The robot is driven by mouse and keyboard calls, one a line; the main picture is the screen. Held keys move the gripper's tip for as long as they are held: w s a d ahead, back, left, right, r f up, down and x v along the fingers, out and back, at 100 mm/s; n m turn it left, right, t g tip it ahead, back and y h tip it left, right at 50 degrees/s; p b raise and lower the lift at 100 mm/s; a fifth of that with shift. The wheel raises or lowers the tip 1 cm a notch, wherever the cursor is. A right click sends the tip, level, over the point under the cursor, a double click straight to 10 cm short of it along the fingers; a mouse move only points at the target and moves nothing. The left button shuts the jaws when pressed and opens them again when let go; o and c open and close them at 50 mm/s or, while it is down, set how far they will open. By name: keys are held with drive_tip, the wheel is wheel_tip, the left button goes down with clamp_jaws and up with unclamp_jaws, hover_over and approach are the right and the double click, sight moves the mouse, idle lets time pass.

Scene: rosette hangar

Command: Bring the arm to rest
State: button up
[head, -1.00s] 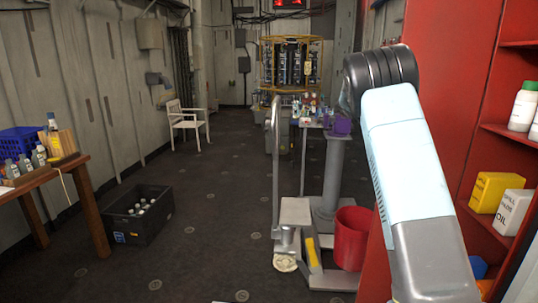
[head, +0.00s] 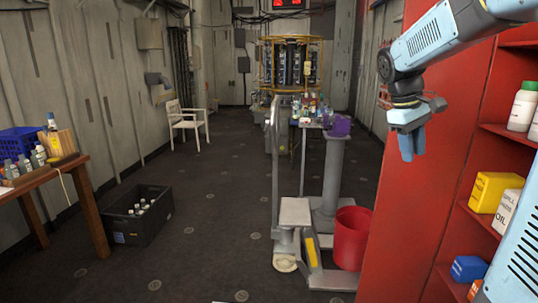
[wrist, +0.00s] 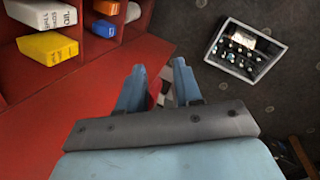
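My gripper (head: 411,148) hangs pointing down beside the red shelf unit in the upper right of the head view, with my arm reaching in from the right edge. In the wrist view my gripper (wrist: 158,68) has its two blue fingers apart. Nothing sits between them; only floor and things far below show in the gap. The gripper is clear of the shelf goods and touches nothing that I can see.
The red shelf unit (head: 425,190) holds a yellow container (head: 490,191), a blue box (head: 468,268) and white bottles. A red bucket (head: 352,232) stands by a grey pedestal (head: 333,175). A black crate (head: 135,229) of bottles lies left; the floor between is clear.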

drive_tip(key=s+a+f+m+t+y, duration=0.1)
drive_tip(key=s+a+f+m+t, duration=0.1)
drive_tip(key=s+a, duration=0.3)
drive_tip(key=s+a+f+m+t+y, duration=0.2)
drive_tip(key=s+a, duration=0.4)
drive_tip(key=s, duration=0.8)
drive_tip(key=shift+a+f+m+t, duration=0.25)
drive_tip(key=shift+f+m+t, duration=0.15)
drive_tip(key=shift+t, duration=0.5)
drive_tip(key=shift+s, duration=0.1)
